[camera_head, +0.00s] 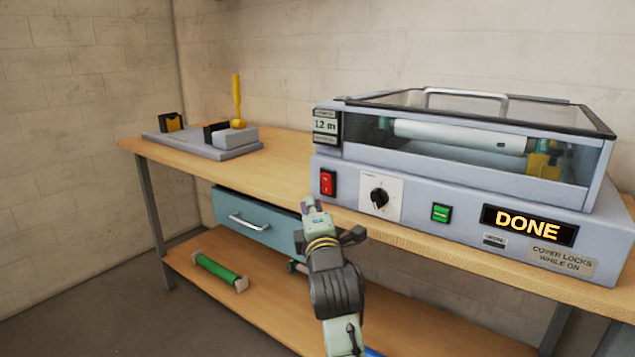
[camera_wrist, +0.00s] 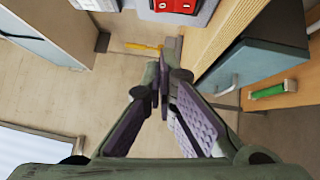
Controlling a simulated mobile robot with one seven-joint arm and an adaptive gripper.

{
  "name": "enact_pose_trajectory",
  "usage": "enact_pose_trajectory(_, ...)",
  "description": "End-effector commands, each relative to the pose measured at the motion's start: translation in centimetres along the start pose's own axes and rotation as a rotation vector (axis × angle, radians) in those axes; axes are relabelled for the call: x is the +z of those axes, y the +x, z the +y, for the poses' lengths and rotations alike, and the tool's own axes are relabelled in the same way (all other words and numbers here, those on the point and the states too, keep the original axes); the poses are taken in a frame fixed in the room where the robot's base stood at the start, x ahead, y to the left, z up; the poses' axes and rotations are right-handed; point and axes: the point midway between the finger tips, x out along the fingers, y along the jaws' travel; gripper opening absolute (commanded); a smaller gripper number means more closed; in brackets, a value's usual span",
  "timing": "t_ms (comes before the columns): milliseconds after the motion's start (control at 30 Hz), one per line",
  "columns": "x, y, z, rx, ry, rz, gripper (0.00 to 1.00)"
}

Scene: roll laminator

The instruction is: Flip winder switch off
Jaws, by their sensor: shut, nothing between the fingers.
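The laminator (camera_head: 450,200) stands on the wooden bench with its clear cover down. Its front panel bears a red rocker switch (camera_head: 328,183), a black rotary knob (camera_head: 379,197) on a white plate, and a green button (camera_head: 441,213). A lit display (camera_head: 528,225) reads DONE. I cannot read which control is the winder switch. My gripper (camera_head: 309,204) is shut and empty, below and a little left of the red switch, apart from the panel. In the wrist view my fingertips (camera_wrist: 163,72) meet, and the red switch (camera_wrist: 175,5) shows at the top edge.
A blue drawer (camera_head: 255,228) under the bench stands partly open, close beside my gripper. A grey stand with a yellow lever (camera_head: 237,100) sits on the bench's far left. A green roll (camera_head: 218,269) lies on the lower shelf (camera_head: 270,310). A sign (camera_head: 562,259) reads "COVER LOCKS WHILE ON".

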Motion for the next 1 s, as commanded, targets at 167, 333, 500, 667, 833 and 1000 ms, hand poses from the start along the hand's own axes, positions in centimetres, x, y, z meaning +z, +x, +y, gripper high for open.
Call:
enact_pose_trajectory(167,-0.1,4.1,0.3,-0.002,0.0,0.002,0.0)
enact_pose_trajectory(333,1.2,6.7,0.3,-0.002,-0.001,-0.002,0.0)
enact_pose_trajectory(500,2.4,7.9,0.2,0.0,-0.001,0.0,0.0)
enact_pose_trajectory(667,2.8,8.3,0.1,0.0,0.001,0.0,0.0)
enact_pose_trajectory(833,2.8,8.3,0.0,0.001,0.0,0.0,0.0)
enact_pose_trajectory(1000,2.9,8.4,0.3,-0.007,0.008,0.0,0.0)
